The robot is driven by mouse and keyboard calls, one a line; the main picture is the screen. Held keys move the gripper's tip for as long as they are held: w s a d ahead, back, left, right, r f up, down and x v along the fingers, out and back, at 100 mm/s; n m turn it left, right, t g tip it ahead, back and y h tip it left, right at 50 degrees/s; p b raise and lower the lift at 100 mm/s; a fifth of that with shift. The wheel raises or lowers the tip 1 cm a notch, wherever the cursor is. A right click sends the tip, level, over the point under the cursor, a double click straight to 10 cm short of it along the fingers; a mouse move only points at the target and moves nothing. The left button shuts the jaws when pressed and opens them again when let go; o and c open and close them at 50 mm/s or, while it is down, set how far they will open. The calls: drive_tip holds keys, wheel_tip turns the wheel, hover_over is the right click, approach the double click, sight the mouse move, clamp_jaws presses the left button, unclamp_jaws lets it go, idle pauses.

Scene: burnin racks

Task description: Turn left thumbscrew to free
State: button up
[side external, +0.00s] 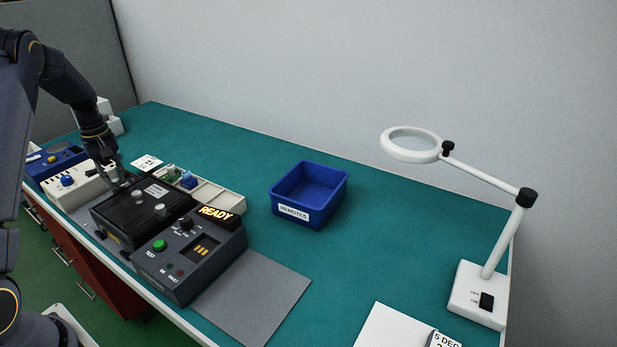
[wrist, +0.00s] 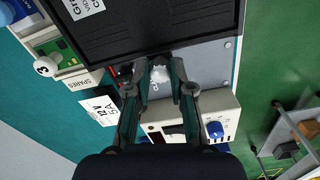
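A black box (side external: 130,215) with two pale knobs on its lid sits at the left of the bench, and its dark edge fills the top of the wrist view (wrist: 150,30). My gripper (side external: 117,184) points down at the box's far left end. In the wrist view my gripper's two fingertips (wrist: 161,72) stand apart, either side of a small pale knob that looks like the left thumbscrew (wrist: 159,74), beside the box edge. I cannot tell whether the fingers touch it. In the side view this thumbscrew is hidden by my gripper.
A dark tester (side external: 190,262) with a lit READY sign stands right of the box. A white unit with a blue knob (side external: 67,181) is at the left. A parts tray (side external: 222,198), blue bin (side external: 309,195) and magnifier lamp (side external: 478,290) are around. Mid-bench is clear.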

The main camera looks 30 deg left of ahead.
sight(115, 180)
clamp_jaws()
drive_tip(key=shift+m, duration=0.7)
drive_tip(key=o, duration=0.6)
unclamp_jaws()
drive_tip(key=shift+o, duration=0.2)
wheel_tip(115, 180, up, 12)
